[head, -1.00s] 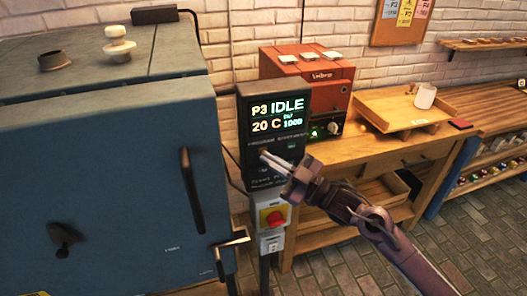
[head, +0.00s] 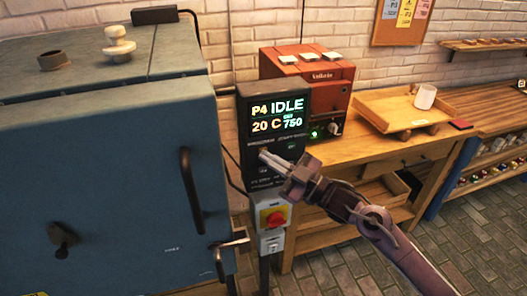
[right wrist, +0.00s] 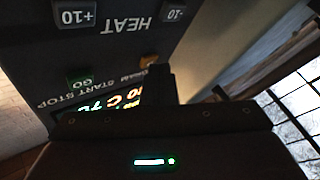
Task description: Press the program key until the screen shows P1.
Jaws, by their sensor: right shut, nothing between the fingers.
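The controller (head: 243,118) is a dark upright box beside the blue kiln. Its lit screen (head: 278,115) reads P4 IDLE, 20 C and 750. My right gripper (head: 264,154) is shut and empty, its tips at the controller's face just below the screen's left part. I cannot tell whether the tips touch a key. In the right wrist view the shut fingers (right wrist: 170,84) stand in front of the upside-down panel and partly cover the screen (right wrist: 120,100). A green GO key (right wrist: 80,78), an orange key (right wrist: 148,61) and a +10 key (right wrist: 74,14) show there. The program key is not readable.
The blue kiln (head: 90,170) with its door handle (head: 190,190) fills the left. A red-and-yellow switch (head: 273,217) is below the controller. Behind stand a red machine (head: 325,95) and a wooden tray (head: 385,112) with a white cup (head: 425,96) on a workbench.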

